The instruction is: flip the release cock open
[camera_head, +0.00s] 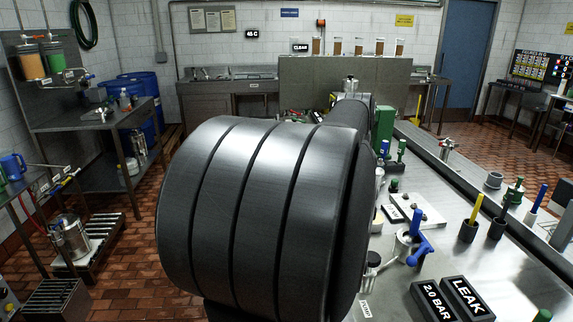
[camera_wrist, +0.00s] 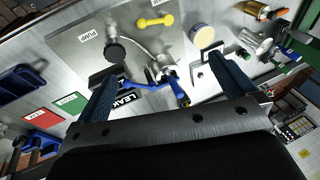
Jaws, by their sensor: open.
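My gripper (camera_wrist: 160,68) is open and empty in the wrist view, with its two dark blue fingers apart. A silver valve body (camera_wrist: 165,66) with a blue lever (camera_wrist: 146,86) lies between and beyond the fingers. The lever points left toward the left finger; I cannot tell whether they touch. No readable label names the release cock, so I cannot be sure this is it. In the head view a blue-handled valve (camera_head: 416,244) stands on the bench, right of my arm. My gripper is hidden there behind my large black arm link.
A yellow handle (camera_wrist: 155,20) lies beyond the valve in the wrist view. A LEAK block (camera_wrist: 125,99) sits near the left finger. In the head view, LEAK (camera_head: 467,297) and 2.0 BAR (camera_head: 437,301) blocks stand near the bench front, with a yellow-handled post (camera_head: 472,218) behind.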

